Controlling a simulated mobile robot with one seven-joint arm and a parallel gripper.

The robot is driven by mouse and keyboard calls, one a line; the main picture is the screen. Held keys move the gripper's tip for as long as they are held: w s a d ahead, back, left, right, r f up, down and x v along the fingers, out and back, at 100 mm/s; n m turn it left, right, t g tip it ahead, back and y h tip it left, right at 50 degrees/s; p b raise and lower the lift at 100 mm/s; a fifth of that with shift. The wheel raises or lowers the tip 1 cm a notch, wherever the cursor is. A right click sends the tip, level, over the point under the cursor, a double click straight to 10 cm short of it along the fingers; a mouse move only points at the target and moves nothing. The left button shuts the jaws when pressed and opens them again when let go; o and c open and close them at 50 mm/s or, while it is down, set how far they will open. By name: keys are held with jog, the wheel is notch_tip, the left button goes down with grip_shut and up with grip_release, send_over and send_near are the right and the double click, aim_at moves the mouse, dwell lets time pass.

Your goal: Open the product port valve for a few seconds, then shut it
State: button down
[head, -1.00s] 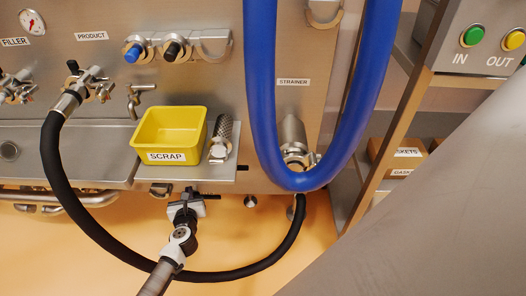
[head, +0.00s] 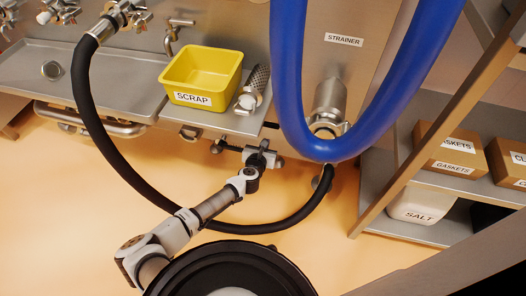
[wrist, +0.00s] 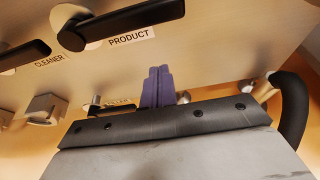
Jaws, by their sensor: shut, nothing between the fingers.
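In the wrist view, a black lever handle (wrist: 125,20) sits on a metal valve body beside the PRODUCT label (wrist: 132,37). The lever points right, nearly level in the picture. My gripper (wrist: 159,70) shows there with its two purple fingers together and nothing between them. The fingertips appear below and right of the PRODUCT lever, apart from it. In the head view, my gripper (head: 262,157) is at the front underside of the steel machine, below the shelf edge. Its fingers and the PRODUCT lever cannot be made out in that view.
A second black lever (wrist: 25,54) is beside the CLEANER label (wrist: 49,61). A black hose (head: 90,120) loops around my arm. A thick blue hose (head: 385,125) hangs to the right.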

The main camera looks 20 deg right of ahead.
jog(key=shift+w+d+r, duration=0.45)
jog(key=shift+w+r, duration=0.15)
jog(key=shift+r, duration=0.15)
jog(key=shift+w+d+r, duration=0.4)
jog(key=shift+w+r, duration=0.2)
jog(key=shift+r, duration=0.15)
jog(key=shift+d+r, duration=0.15)
jog(key=shift+d, duration=0.05)
